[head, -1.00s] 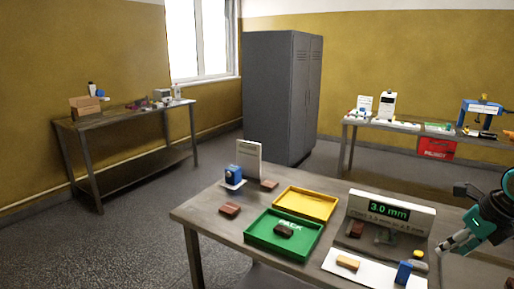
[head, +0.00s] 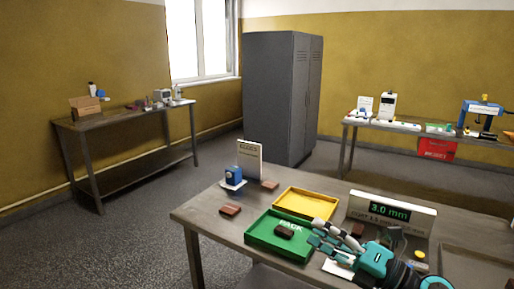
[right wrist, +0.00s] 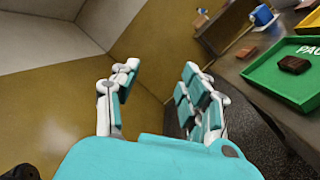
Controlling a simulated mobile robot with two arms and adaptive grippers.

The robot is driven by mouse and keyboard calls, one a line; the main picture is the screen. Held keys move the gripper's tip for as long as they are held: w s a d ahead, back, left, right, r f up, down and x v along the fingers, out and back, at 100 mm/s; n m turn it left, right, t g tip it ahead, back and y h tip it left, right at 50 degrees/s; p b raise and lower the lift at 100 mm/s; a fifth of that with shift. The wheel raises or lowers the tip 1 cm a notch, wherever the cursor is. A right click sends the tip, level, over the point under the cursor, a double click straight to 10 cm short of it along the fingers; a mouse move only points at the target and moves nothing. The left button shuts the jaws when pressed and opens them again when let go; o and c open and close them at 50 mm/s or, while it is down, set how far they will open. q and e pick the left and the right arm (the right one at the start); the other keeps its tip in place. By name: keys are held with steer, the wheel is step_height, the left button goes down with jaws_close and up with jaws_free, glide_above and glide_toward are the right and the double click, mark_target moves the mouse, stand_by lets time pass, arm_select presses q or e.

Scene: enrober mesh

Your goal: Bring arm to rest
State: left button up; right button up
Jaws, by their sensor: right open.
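My right gripper (head: 317,232) is teal and white and reaches in from the lower right of the head view. It is open and empty, with its fingers over the right edge of the green PACK tray (head: 254,239). In the right wrist view its spread fingers (right wrist: 160,72) have nothing between them. A dark brown piece (head: 285,231) lies in the green tray, and it also shows in the right wrist view (right wrist: 293,64). My left gripper is not in view.
A yellow tray (head: 305,201) lies behind the green one. A display reading 3.0 mm (head: 392,211) stands to the right. My arm hides part of the white board below it. Brown pieces (head: 230,210) and a blue device (head: 233,175) sit at the table's left.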

steer(key=s+d+f+m+t+h, duration=0.25)
steer(key=d+f+m+h, duration=0.5)
steer(key=m, duration=0.65)
steer(key=s+d+f+m+t+h, duration=0.1)
steer(key=s+d+f+m+h, duration=0.25)
steer(key=f+m+h, duration=0.85)
steer(key=s+a+f+m+g+y, duration=0.25)
steer(key=s+f+g, duration=0.4)
steer(key=s, duration=0.45)
steer(key=s+a+f+m+g+y, duration=0.1)
steer(key=s+f+m+g, duration=0.2)
steer(key=s+f+g, duration=0.6)
steer(key=s+f+t, duration=0.2)
steer(key=s+f, duration=0.1)
steer(key=f, duration=2)
steer(key=s+d+f+g, duration=0.1)
steer(key=s+d+f, duration=0.2)
steer(key=s+f, duration=1.4)
